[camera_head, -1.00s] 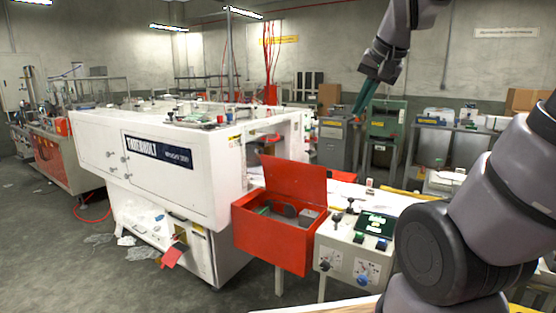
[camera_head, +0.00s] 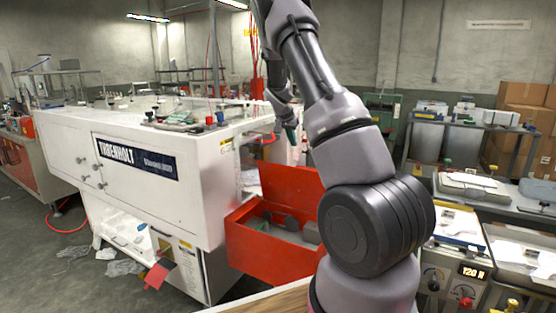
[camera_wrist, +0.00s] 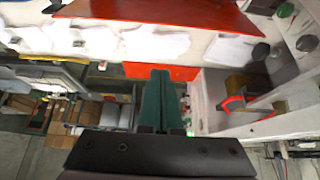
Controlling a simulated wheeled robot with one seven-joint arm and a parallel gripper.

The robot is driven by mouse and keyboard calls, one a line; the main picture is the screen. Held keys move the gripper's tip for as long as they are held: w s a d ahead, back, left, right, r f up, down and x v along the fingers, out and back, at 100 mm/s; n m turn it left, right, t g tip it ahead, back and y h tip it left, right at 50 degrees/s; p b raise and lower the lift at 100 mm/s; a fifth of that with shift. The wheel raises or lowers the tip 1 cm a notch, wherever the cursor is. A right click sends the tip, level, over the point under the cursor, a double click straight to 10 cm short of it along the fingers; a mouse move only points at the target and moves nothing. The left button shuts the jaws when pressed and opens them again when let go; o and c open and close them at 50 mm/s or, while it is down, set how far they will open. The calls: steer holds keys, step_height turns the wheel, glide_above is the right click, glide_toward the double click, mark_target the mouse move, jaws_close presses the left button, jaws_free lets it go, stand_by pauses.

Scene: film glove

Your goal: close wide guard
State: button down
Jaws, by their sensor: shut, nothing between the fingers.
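A red guard box stands at the right end of the white machine. Its red lid (camera_head: 289,187) is raised and the box front (camera_head: 262,255) is below it, with grey parts showing inside. My arm hides the right side of the box and lid. My gripper (camera_head: 291,132) is above and behind the raised lid, apart from it as far as I can see. In the wrist view my gripper's green fingers (camera_wrist: 161,75) are together and empty. A wide red panel (camera_wrist: 165,12) crosses the top there, and a smaller red piece (camera_wrist: 150,70) shows behind the fingers.
The white machine (camera_head: 150,185) fills the left. Side tables (camera_head: 465,125) and cardboard boxes (camera_head: 525,105) are at the back right. Open floor (camera_head: 35,250) shows at the left.

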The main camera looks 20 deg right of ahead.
glide_toward(293, 169)
steer(key=w+d+f, duration=0.4)
steer(key=shift+w+d+f, duration=0.25)
steer(key=shift+d+f, duration=0.1)
steer(key=shift+d, duration=0.05)
steer(key=shift+s+a+f, duration=0.15)
steer(key=shift+s+a, duration=0.15)
steer(key=shift+s, duration=0.05)
steer(key=shift+a+f, duration=0.1)
steer(key=shift+a, duration=0.05)
